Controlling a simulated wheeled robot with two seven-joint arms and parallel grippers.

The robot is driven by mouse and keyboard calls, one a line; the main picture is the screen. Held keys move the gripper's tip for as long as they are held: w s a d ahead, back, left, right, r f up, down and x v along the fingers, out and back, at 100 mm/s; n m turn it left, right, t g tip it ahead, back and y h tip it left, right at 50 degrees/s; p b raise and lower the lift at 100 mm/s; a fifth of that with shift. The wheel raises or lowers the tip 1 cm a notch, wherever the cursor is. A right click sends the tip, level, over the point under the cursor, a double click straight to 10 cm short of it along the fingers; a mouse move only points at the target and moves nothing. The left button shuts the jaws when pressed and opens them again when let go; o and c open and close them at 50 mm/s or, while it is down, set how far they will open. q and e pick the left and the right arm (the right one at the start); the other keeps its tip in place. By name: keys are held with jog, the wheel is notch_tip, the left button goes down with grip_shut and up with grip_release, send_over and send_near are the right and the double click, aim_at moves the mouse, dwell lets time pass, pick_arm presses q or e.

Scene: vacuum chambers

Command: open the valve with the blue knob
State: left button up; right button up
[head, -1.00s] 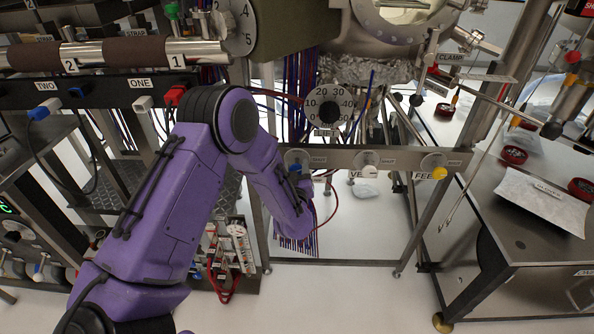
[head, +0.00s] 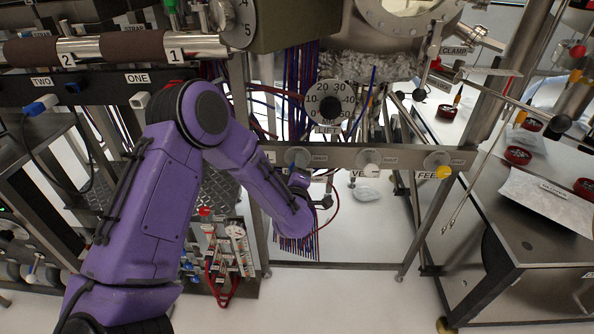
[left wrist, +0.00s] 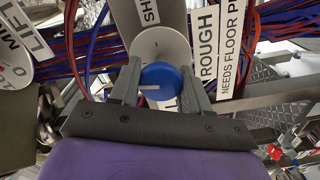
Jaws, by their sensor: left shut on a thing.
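The blue knob (left wrist: 160,82) shows in the left wrist view in front of a pale round disc (left wrist: 161,48). A label starting "SH" is above it, and a "ROUGH" label is to its right. My left gripper (left wrist: 160,88) has one finger on each side of the knob and is shut on it. In the head view my purple left arm reaches down to the panel bar, with the gripper (head: 308,190) below the leftmost disc (head: 298,157). There the wrist largely hides the fingers and knob. My right gripper is not in view.
On the same bar are a white knob (head: 371,170) and a yellow knob (head: 443,171). The "LIFT" dial (head: 330,103) is above. Red and blue cables (left wrist: 90,50) run close behind the gripper. A metal table (head: 520,240) stands at the right.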

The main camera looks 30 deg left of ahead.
pick_arm(q)
jog(key=shift+n+b, duration=0.3)
jog(key=shift+n, duration=0.8)
jog(key=shift+r, duration=0.1)
jog(key=o, duration=1)
jog(key=shift+a, duration=0.1)
jog(key=shift+o, duration=0.2)
jog(key=shift+s+d, duration=0.25)
jog(key=shift+d, duration=0.05)
jog(key=b+v, duration=0.1)
jog(key=v, duration=0.8)
jog(key=shift+s+d, duration=0.2)
jog(key=shift+s, duration=0.1)
